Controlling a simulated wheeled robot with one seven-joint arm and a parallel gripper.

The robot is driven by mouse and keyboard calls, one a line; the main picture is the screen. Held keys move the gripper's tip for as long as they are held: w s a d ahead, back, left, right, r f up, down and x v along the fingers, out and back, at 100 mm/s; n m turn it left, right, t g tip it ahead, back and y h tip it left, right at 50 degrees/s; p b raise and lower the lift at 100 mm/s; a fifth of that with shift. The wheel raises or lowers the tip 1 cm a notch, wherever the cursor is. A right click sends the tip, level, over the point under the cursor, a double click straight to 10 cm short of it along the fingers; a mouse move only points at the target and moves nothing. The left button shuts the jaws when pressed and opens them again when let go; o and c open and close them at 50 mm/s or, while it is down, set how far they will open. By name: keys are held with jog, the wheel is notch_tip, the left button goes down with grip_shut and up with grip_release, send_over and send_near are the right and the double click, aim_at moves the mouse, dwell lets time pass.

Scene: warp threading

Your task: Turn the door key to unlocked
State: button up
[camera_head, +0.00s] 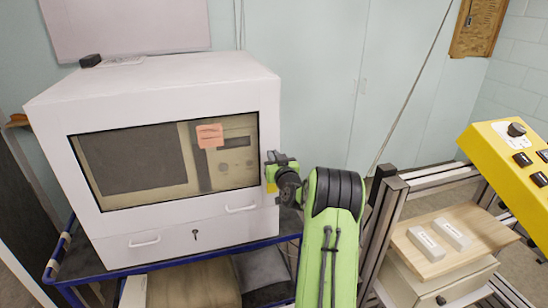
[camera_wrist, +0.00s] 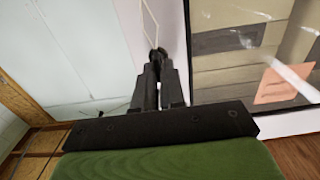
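A white cabinet (camera_head: 180,85) has a windowed door front, with the dark window (camera_head: 130,160) set in it. A small dark key (camera_head: 195,234) stands in the lower panel between two drawer handles; I cannot tell whether it is the door key. My gripper (camera_head: 270,164) is at the right edge of the cabinet front, beside the window and apart from that key. In the wrist view my gripper's dark fingers (camera_wrist: 158,56) are close together near the white front. A small dark rounded bit shows at the tips; I cannot tell whether it is part of a key.
An orange note (camera_head: 210,136) sticks on the window; it also shows in the wrist view (camera_wrist: 285,83). A white handle (camera_head: 240,209) is below the window. A yellow control panel (camera_head: 500,160) and a wooden board (camera_head: 440,245) with two pale blocks are at the right.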

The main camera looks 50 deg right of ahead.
grip_shut()
jog(key=shift+s+d+f+m+b, duration=0.15)
jog(key=shift+m+b, duration=0.45)
jog(key=shift+m, duration=2.35)
jog(key=shift+s+d+f+m+b, duration=0.15)
jog(key=shift+m+b, duration=0.4)
jog(key=shift+m, duration=2.45)
jog(key=shift+d+f+m+b, duration=0.2)
jog(key=shift+m+b, duration=0.4)
jog(key=shift+m, duration=2.35)
jog(key=shift+o, duration=2.4)
grip_release()
